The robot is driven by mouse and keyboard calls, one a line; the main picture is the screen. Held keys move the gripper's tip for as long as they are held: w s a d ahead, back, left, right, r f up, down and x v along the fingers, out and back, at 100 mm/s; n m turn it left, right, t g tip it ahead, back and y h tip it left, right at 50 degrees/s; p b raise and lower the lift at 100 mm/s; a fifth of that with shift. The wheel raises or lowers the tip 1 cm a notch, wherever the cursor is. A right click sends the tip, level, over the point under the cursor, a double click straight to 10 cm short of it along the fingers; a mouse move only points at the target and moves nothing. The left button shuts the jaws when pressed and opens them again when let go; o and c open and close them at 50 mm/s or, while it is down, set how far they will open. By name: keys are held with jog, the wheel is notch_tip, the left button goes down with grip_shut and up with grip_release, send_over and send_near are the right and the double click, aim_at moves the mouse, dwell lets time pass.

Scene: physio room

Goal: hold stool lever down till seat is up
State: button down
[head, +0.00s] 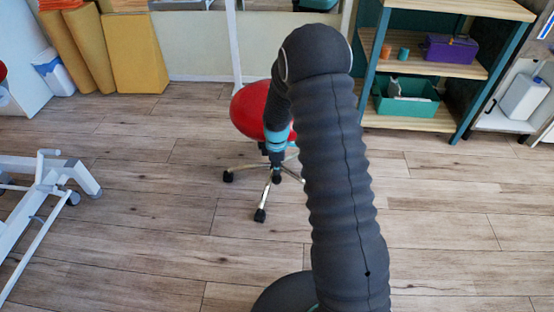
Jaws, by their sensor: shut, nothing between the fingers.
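The stool has a round red seat (246,110) and a chromed star base (265,196) on black casters, and it stands on the floor just left of the picture's middle. My arm passes in front of its right side. My gripper (276,160) is small and dark below the blue ring of my wrist, in front of the seat's right edge and pointing down. It is shut and holds nothing that I can see. The stool's lever cannot be made out; my arm and gripper cover that side. Whether the gripper touches the stool cannot be told.
A wooden shelf (425,62) with teal posts stands at the back right, holding a green bin (406,105) and a purple box (450,49). A white wheeled frame (45,185) stands at the left. Yellow rolls and pads (135,55) lean at the back left. The floor around the stool is clear.

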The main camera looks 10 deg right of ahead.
aim_at(276, 178)
jog(key=shift+f, duration=0.9)
jog(key=f+b, duration=0.3)
jog(key=shift+s+a+f, duration=0.1)
jog(key=shift+s+f, duration=0.2)
jog(key=shift+f, duration=0.1)
jog(key=shift+r+p, duration=0.3)
jog(key=shift+p, duration=0.05)
jog(key=shift+r, duration=0.15)
dwell(0.9)
jog(key=shift+r+p, duration=0.4)
jog(key=shift+r, duration=0.4)
